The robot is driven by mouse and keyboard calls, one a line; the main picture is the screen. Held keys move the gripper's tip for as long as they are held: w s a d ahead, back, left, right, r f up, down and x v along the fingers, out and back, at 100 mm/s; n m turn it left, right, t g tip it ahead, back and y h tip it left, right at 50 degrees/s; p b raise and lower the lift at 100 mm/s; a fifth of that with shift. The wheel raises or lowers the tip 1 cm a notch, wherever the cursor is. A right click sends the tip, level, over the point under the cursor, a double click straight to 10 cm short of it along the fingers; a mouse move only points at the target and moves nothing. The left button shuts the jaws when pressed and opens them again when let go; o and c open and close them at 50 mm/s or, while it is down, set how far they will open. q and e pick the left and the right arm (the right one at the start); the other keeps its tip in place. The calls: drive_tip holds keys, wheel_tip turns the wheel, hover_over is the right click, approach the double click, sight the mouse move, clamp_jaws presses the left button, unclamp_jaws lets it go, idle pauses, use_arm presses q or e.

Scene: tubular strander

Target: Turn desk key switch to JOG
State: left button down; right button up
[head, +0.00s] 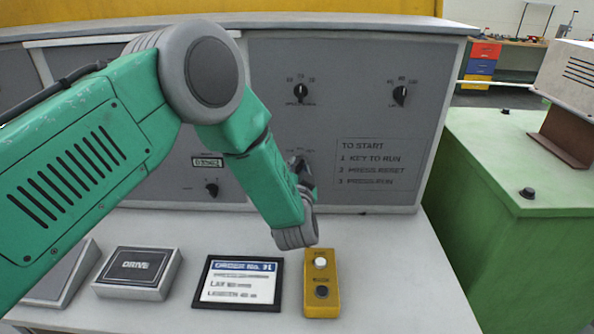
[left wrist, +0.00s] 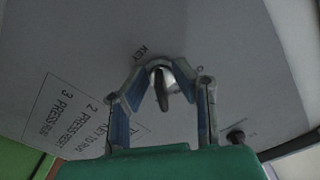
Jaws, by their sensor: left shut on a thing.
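The desk key switch (left wrist: 160,72) is a round metal switch on the grey panel, with the word KEY printed beside it in the left wrist view. Its dark key (left wrist: 162,98) stands out between the two fingers. My left gripper (left wrist: 160,80) is shut on the key, one finger on each side. In the head view my left gripper (head: 303,172) reaches the panel just left of the printed start steps and hides most of the switch. The position marks are too small or covered, so I cannot tell which one the key points to. My right gripper is not in view.
Other black knobs (head: 400,95) sit higher on the panel and one low on the left. On the desk below lie a yellow button box (head: 321,300), a framed order card (head: 238,303) and a DRIVE box (head: 138,287). A green cabinet (head: 500,200) stands at right.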

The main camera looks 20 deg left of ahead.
use_arm(q)
drive_tip(key=n, duration=0.1)
drive_tip(key=n+b, duration=0.1)
drive_tip(key=n, duration=0.2)
drive_tip(key=shift+w+d+r, duration=0.1)
drive_tip(key=shift+d+r, duration=0.15)
drive_tip(key=shift+r, duration=0.1)
drive_tip(key=shift+f, duration=0.15)
idle(0.8)
drive_tip(key=c, duration=1.7)
unclamp_jaws()
